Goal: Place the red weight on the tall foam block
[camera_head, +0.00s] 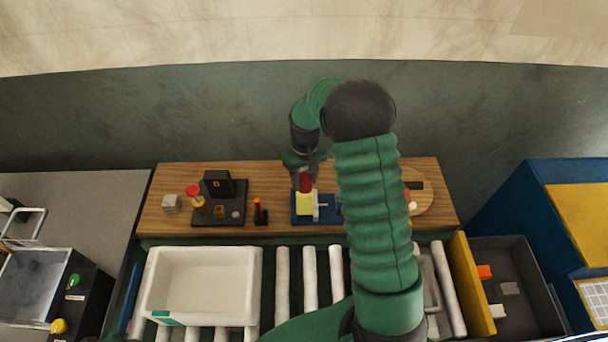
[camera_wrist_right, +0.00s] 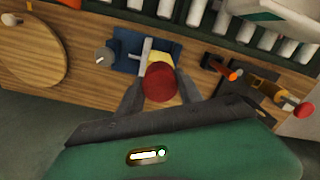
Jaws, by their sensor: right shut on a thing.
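The red weight (camera_head: 306,182) is between the fingertips of my right gripper (camera_head: 306,172), which is shut on it. In the wrist view the round top of the red weight (camera_wrist_right: 160,82) sits between the two fingers of the right gripper (camera_wrist_right: 160,90). A yellow foam block (camera_head: 304,202) stands on a blue base (camera_head: 297,217) with a grey press part beside it. The weight is right over the foam block; I cannot tell whether they touch. The wrist view shows only an edge of the yellow block (camera_wrist_right: 159,58) behind the weight. My left gripper is not in view.
The wooden bench (camera_head: 275,182) also carries a black stand with a red-topped piece (camera_head: 194,191), a small orange-and-black tool (camera_head: 260,212) and a round wooden board (camera_head: 426,195). A white bin (camera_head: 203,252) is in front. My right arm hides the bench's right-centre.

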